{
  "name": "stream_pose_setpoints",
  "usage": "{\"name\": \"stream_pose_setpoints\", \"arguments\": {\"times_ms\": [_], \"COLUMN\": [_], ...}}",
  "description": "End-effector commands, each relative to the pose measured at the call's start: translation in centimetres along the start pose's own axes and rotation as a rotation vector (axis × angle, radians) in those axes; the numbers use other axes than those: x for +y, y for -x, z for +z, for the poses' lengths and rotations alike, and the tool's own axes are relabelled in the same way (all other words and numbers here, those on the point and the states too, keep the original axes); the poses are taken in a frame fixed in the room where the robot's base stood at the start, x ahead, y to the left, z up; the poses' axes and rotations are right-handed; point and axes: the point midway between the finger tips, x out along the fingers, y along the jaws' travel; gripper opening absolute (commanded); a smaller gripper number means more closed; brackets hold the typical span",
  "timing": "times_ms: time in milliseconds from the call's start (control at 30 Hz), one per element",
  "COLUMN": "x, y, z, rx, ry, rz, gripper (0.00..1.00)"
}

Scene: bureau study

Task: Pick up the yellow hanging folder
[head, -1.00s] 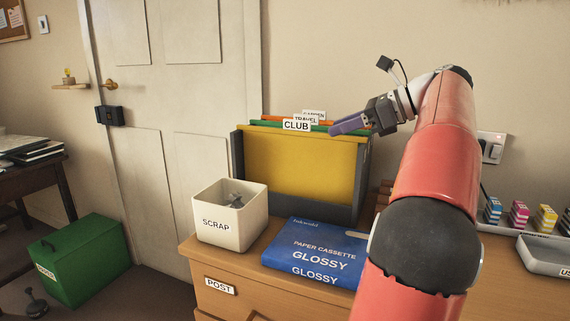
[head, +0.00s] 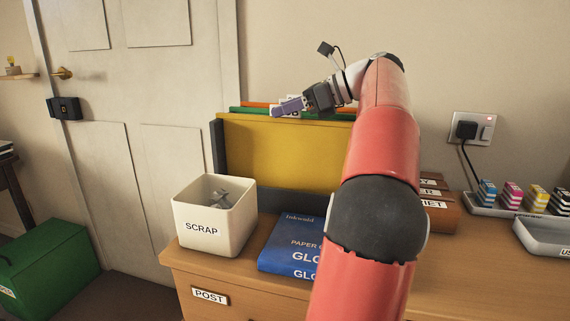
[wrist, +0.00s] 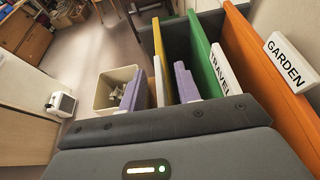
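The yellow hanging folder (head: 285,150) hangs at the front of a dark file box (head: 270,200) on the wooden cabinet. In the wrist view its yellow edge (wrist: 160,42) and white tab (wrist: 158,80) show. My gripper (head: 290,107) is at the folder's top edge, in front of its label in the head view. In the wrist view my purple fingers (wrist: 159,86) are open, one on each side of the white tab, with gaps on both sides. The right finger is between the yellow folder and the green folder (wrist: 202,55).
An orange folder (wrist: 250,70) hangs beyond the green one. The white SCRAP bin (head: 214,215) and blue paper box (head: 290,248) stand in front of the file box. Brown label boxes (head: 438,205) and a grey tray (head: 545,235) are at right.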

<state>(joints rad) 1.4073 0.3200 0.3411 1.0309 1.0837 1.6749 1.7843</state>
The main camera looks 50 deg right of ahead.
Motion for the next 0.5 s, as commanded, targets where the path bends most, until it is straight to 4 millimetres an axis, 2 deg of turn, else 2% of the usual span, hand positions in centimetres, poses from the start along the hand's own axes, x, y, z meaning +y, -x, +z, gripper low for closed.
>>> {"name": "stream_pose_setpoints", "arguments": {"times_ms": [100, 300, 500], "x": [0.0, 0.0, 0.0], "y": [-0.59, -0.56, -0.54], "z": [-0.01, 0.03, 0.03], "rx": [0.0, 0.001, 0.001], "ry": [0.0, 0.0, 0.0], "rz": [-0.001, -0.002, -0.002], "gripper": [0.33, 0.31, 0.05]}}
